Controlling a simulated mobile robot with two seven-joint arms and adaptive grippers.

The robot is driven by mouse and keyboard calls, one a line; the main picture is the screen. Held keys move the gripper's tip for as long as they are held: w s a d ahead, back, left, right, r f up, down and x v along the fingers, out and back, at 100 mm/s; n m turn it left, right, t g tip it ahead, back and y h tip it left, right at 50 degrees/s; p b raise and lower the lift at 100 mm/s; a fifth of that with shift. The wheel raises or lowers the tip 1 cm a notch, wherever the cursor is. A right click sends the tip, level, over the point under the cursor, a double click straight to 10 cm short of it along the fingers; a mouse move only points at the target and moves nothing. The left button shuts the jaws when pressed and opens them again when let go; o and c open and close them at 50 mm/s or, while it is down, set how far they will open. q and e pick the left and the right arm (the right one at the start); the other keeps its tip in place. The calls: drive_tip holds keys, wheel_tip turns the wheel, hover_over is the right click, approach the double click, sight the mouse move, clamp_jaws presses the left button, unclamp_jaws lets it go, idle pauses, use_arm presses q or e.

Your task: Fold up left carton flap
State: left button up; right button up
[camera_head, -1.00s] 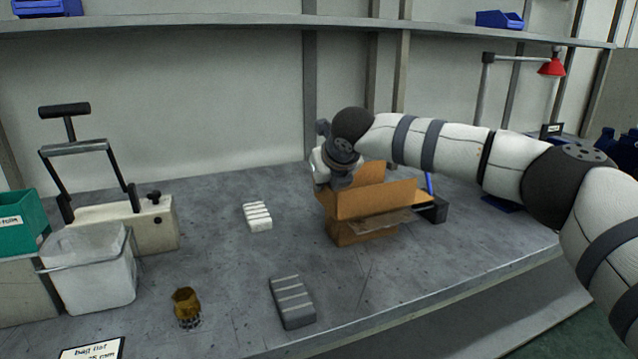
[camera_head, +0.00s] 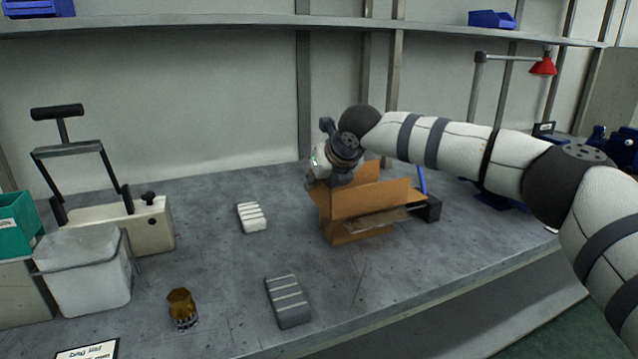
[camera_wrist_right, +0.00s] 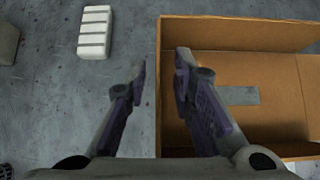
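My right gripper (camera_head: 316,182) is at the carton's left side. In the wrist view the right gripper (camera_wrist_right: 161,65) is open, one finger outside the carton's left edge and one inside, with visible gaps to the upright left panel (camera_wrist_right: 158,110) between them. In the head view its fingertips are hard to make out. My left gripper is not in view.
A sealer with a handle (camera_head: 150,226) and a pale bin (camera_head: 84,285) are at left. Bench space between them and the carton is mostly clear.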

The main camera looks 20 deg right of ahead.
drive_tip(key=shift+f, duration=0.1)
drive_tip(key=v, duration=1.2)
